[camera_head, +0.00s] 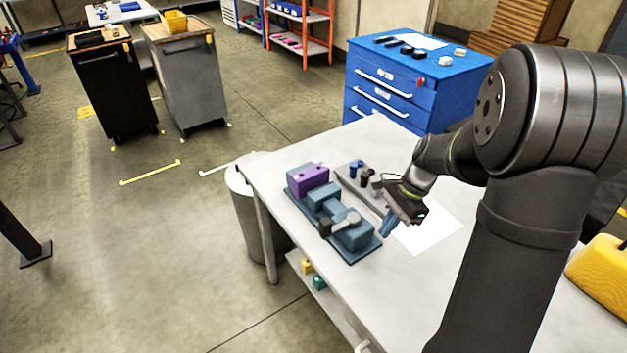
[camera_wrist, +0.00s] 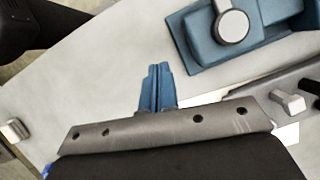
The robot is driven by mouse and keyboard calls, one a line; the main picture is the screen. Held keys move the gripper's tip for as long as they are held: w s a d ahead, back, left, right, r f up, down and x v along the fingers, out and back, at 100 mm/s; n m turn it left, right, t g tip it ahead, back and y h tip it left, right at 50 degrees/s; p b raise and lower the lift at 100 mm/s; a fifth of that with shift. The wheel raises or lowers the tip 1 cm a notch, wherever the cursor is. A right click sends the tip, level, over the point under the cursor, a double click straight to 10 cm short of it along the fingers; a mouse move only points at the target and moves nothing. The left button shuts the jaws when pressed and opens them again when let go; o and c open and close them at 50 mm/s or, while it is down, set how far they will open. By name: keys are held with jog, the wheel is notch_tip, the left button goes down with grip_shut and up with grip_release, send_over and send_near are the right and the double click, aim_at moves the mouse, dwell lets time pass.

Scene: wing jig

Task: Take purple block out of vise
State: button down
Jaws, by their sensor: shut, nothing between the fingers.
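The purple block (camera_head: 308,181) sits at the far end of the blue-grey vise (camera_head: 355,252), which stands on the white table. From the head view I cannot tell how tightly the jaws hold it. The vise handle (camera_head: 345,218) is at the near end. My gripper (camera_head: 387,228) is to the right of the vise's near end, apart from the block. Its blue fingers also show in the wrist view (camera_wrist: 157,76), together and with nothing between them. The wrist view shows only part of the vise (camera_wrist: 196,48), with its handle, and no purple block.
A grey rack (camera_head: 349,175) with several small pegs stands along the vise's right side. A white sheet (camera_head: 430,235) lies on the table (camera_head: 270,173) below my arm. A blue drawer cabinet (camera_head: 425,80) stands behind the table. The table's left edge is close to the vise.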

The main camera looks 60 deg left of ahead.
aim_at(310, 171)
jog(key=c, duration=2.1)
grip_release()
jog(key=o, duration=0.3)
jog(key=shift+a, duration=0.15)
jog(key=o, duration=0.8)
jog(key=shift+t, duration=0.3)
jog(key=a, duration=0.3)
jog(key=w+a, duration=0.1)
jog(key=shift+w+a+r, duration=0.1)
jog(key=shift+a+r, duration=0.05)
jog(key=shift+r, duration=0.1)
jog(key=shift+c, duration=0.2)
jog(key=shift+o, duration=0.4)
jog(key=shift+n+t+h, duration=0.5)
jog(key=shift+n, duration=0.1)
jog(key=a, duration=0.5)
jog(key=w+a, duration=0.1)
jog(key=a, duration=0.2)
jog(key=shift+r, duration=0.4)
jog(key=s+a+t, duration=0.1)
jog(key=a, duration=0.4)
jog(key=s+a+r+t, duration=0.1)
jog(key=a, duration=0.5)
jog(key=s+a+r+n, duration=0.1)
jog(key=a, duration=0.5)
jog(key=shift+s+a+r+t, duration=0.15)
jog(key=shift+s+a+t, duration=0.1)
jog(key=shift+s+t, duration=0.15)
jog(key=shift+a, duration=0.25)
jog(key=shift+f, duration=2.9)
